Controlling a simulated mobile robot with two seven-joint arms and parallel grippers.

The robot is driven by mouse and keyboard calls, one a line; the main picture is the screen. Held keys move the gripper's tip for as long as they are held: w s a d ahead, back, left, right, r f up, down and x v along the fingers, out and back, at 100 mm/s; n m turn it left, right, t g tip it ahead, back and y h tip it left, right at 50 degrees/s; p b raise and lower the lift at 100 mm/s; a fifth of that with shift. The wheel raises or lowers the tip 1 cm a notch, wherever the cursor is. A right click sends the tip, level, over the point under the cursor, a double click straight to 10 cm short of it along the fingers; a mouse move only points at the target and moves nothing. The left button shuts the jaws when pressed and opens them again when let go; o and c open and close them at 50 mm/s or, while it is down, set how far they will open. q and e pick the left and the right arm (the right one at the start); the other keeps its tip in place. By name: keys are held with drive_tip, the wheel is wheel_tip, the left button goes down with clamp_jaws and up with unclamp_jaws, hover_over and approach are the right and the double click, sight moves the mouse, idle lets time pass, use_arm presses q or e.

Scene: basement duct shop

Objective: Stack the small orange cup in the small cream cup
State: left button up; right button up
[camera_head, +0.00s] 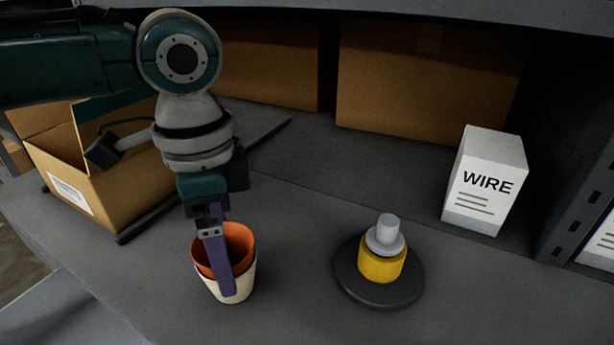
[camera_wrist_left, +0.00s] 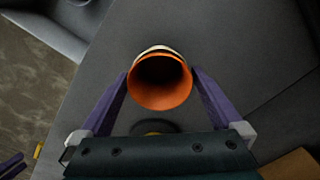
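The small orange cup (camera_head: 238,238) sits upright inside the small cream cup (camera_head: 243,285), with its rim standing above the cream rim. In the left wrist view the orange cup (camera_wrist_left: 160,85) opens toward the camera, and only a thin edge of the cream cup (camera_wrist_left: 158,48) shows behind it. My left gripper (camera_head: 222,265) reaches down over the cups, one purple finger in front of them. In its wrist view the fingers (camera_wrist_left: 160,78) flank the orange cup with little or no gap; contact is unclear. Purple fingers, apparently my right gripper (camera_wrist_left: 12,166), show small at the lower left corner.
A yellow object with a grey top (camera_head: 382,263) stands on a dark round base (camera_head: 402,290) right of the cups. A white WIRE box (camera_head: 487,180) stands at the back right. An open carton (camera_head: 120,190) is at left, and large cartons (camera_head: 425,85) line the back. Grey surface between is clear.

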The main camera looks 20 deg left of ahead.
use_arm(q)
drive_tip(key=shift+r, duration=0.1)
wheel_tip(320, 180, up, 13)
drive_tip(key=s+d+f+n+t+h, duration=0.1)
drive_tip(key=s+d+f+t+h, duration=0.15)
drive_tip(key=s+d+f, duration=0.65)
drive_tip(key=s+a+f+n+t+y, duration=0.1)
drive_tip(key=s+a+f+n+y, duration=0.1)
drive_tip(key=s+a+n, duration=0.4)
drive_tip(key=shift+s+f+n+p, duration=0.35)
drive_tip(key=shift+s+f+n, duration=0.15)
drive_tip(key=shift+f, duration=0.25)
